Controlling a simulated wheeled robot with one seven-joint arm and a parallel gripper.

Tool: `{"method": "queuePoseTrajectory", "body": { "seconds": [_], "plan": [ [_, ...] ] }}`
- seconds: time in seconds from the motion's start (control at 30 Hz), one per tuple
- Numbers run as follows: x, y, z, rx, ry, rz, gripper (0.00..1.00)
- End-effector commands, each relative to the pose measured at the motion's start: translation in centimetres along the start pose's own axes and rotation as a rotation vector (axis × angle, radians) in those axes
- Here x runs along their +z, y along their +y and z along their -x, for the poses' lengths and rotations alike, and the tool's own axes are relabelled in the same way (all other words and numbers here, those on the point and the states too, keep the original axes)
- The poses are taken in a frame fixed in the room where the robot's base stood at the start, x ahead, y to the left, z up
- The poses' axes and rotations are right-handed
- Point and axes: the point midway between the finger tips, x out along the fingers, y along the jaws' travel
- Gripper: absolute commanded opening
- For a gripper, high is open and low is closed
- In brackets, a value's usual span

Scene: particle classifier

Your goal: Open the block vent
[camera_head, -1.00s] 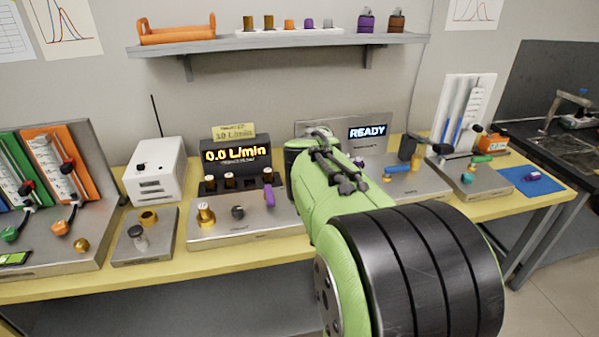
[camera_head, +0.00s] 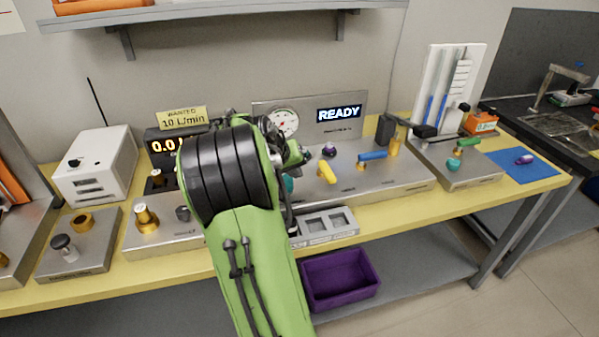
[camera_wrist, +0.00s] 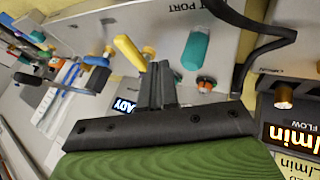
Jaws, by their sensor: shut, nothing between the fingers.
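The steel station with the READY display (camera_head: 338,114) stands mid-bench. On its top are a yellow lever (camera_head: 327,173), a blue lever (camera_head: 372,156), a purple knob (camera_head: 329,150) and a teal part (camera_head: 289,184), partly behind my arm. I cannot read which one is labelled the block vent. In the wrist view my gripper (camera_wrist: 157,85) is shut and empty. There its fingers appear between the yellow lever (camera_wrist: 130,54) and the teal cylinder (camera_wrist: 196,49); I cannot tell whether they touch anything.
A round gauge (camera_head: 284,122) sits on the station's backboard. A flow display (camera_head: 165,146) is partly hidden by my arm. A grey slotted block (camera_head: 328,238) stands at the bench front, above a purple bin (camera_head: 340,279). A black cable (camera_wrist: 225,90) runs close by my gripper.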

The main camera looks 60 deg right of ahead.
Motion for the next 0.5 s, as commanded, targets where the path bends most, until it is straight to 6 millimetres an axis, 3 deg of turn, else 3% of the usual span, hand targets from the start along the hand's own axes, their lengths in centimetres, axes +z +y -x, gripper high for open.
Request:
{"method": "queuePoseTrajectory", "body": {
  "seconds": [0.03,0.3,0.5],
  "plan": [
    [0.3,-0.1,-1.6,0.002,-0.004,-0.001,0.0],
    [0.3,-0.1,-7.5,0.0,-0.003,-0.001,0.0],
    [0.1,2.8,-8.6,0.0,0.0,-0.003,0.0]
  ]
}}
